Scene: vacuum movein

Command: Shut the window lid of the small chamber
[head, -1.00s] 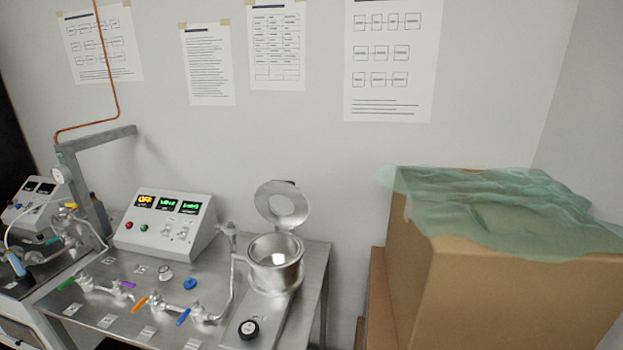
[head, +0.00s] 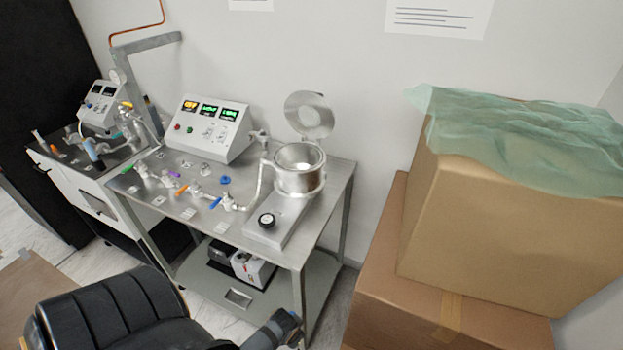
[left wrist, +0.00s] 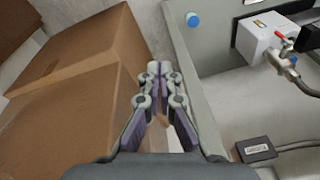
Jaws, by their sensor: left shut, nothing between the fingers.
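The small chamber (head: 299,172) is a round metal pot on the right end of the steel table. Its window lid (head: 309,115) stands up, open, hinged at the back of the pot, with a round window in its middle. My left gripper (left wrist: 163,70) shows in the left wrist view, shut and empty, above the gap between the cardboard boxes and the table's lower shelf. It is well below and away from the lid. The wrist view does not show the chamber. My right gripper is in neither view.
Stacked cardboard boxes (head: 470,220) with a green sheet (head: 520,140) stand to the right of the steel table (head: 335,180). A control box (head: 210,128) and several coloured valves sit left of the chamber. White equipment (left wrist: 262,38) sits on the lower shelf.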

